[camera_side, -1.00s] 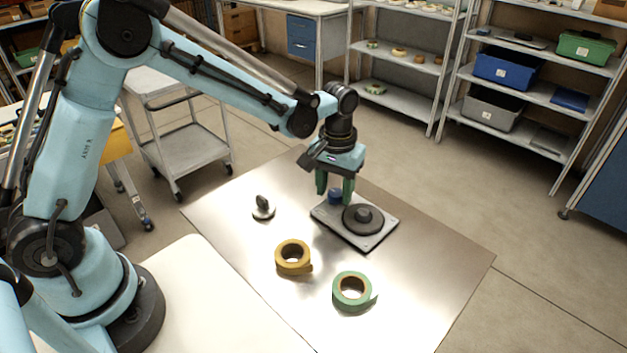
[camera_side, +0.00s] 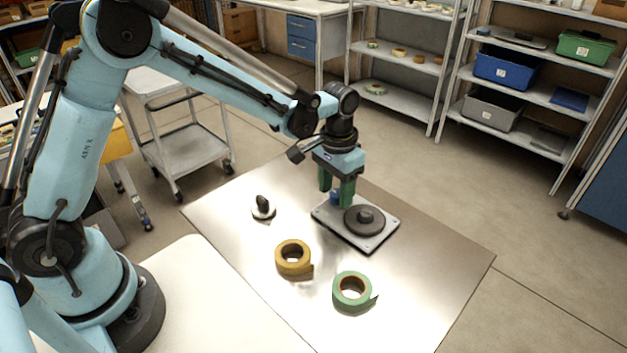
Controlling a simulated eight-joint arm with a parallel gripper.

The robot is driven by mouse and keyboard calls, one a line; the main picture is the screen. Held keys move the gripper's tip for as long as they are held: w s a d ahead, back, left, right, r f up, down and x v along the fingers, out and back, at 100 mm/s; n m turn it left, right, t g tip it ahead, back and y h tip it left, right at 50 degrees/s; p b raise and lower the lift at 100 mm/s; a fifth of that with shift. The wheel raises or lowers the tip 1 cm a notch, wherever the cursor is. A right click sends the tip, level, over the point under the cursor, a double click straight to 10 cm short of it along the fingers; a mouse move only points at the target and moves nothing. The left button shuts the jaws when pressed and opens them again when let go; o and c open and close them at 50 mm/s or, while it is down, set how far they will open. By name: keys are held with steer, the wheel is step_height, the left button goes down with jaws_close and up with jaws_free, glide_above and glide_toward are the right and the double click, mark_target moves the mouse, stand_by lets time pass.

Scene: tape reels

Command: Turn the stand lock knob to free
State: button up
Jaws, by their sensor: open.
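The stand is a grey square plate (camera_side: 377,240) with a round dark disc and hub (camera_side: 365,219) on it. My gripper (camera_side: 337,200) points straight down over that corner. The near finger partly hides the knob. I cannot tell whether the fingers touch it, or which way the knob is set.
A yellow tape roll (camera_side: 293,258) and a green tape roll (camera_side: 352,291) lie on the metal table (camera_side: 420,275) in front of the stand. A small dark upright piece on a pale round base (camera_side: 263,208) stands to the left. The table's right side is clear.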

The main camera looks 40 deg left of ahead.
mark_target(332, 192)
steer(key=m, duration=0.6)
steer(key=shift+d, duration=0.1)
steer(key=m, duration=0.4)
steer(key=shift+m, duration=0.3)
steer(key=m, duration=0.3)
step_height(332, 192, up, 13)
steer(key=s+a+n+t, duration=0.3)
steer(key=s+n, duration=0.4)
steer(key=s+a+n+t, duration=0.4)
steer(key=s+n, duration=0.3)
steer(key=s, duration=0.1)
steer(key=shift+f+n, duration=0.4)
